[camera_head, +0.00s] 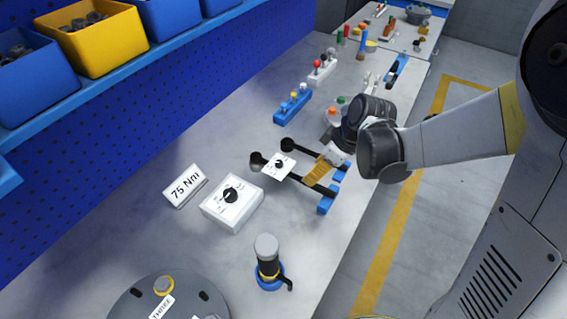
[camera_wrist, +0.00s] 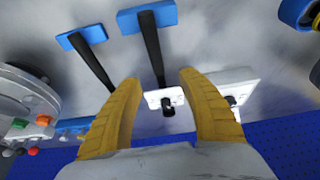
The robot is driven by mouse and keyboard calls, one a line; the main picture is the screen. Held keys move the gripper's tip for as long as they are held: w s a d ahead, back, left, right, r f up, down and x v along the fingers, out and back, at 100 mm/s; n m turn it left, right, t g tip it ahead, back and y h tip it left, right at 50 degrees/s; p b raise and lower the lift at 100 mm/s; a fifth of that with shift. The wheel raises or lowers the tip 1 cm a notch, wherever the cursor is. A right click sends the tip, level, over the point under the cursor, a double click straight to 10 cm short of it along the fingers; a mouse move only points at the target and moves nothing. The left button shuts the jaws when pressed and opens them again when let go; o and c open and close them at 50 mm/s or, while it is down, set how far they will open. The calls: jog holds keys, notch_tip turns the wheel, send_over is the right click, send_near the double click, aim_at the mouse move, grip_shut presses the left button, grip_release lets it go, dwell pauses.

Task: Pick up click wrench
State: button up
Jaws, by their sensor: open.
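Two dark bar-shaped wrenches lie side by side on the grey bench, each with a blue piece at its near end. The nearer wrench (camera_head: 257,161) has a small white plate with a black knob (camera_head: 279,166) close to its round head. The farther wrench (camera_head: 288,145) lies beside it. I cannot tell by look which is the click wrench. My gripper (camera_head: 318,172) is open, with yellow fingers over the wrenches. In the wrist view, the bar of one wrench (camera_wrist: 150,45) runs between my open fingers (camera_wrist: 160,80); the other wrench (camera_wrist: 92,60) is left of them.
A white box with a dial (camera_head: 232,201) and a 75 Nm sign (camera_head: 185,186) stand left of the wrenches. A grey-topped tool on a blue base (camera_head: 267,262) and a round flange (camera_head: 170,301) are in front. Small racks (camera_head: 292,105) stand behind. A blue pegboard (camera_head: 120,125) borders the bench.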

aim_at(290, 178)
jog(key=b+x, duration=0.1)
jog(key=x, duration=0.2)
jog(key=shift+f, duration=0.1)
jog(key=b+x, duration=0.1)
jog(key=x, duration=0.2)
jog(key=b+x, duration=0.1)
jog(key=shift+w+d+f+b, duration=0.1)
jog(key=shift+d+f+b, duration=0.15)
jog(key=shift+f+b, duration=0.05)
jog(key=shift+w+a+f, duration=0.1)
jog(key=shift+a+f, duration=0.1)
jog(key=shift+f, duration=0.1)
grip_shut()
jog(key=shift+r, duration=0.1)
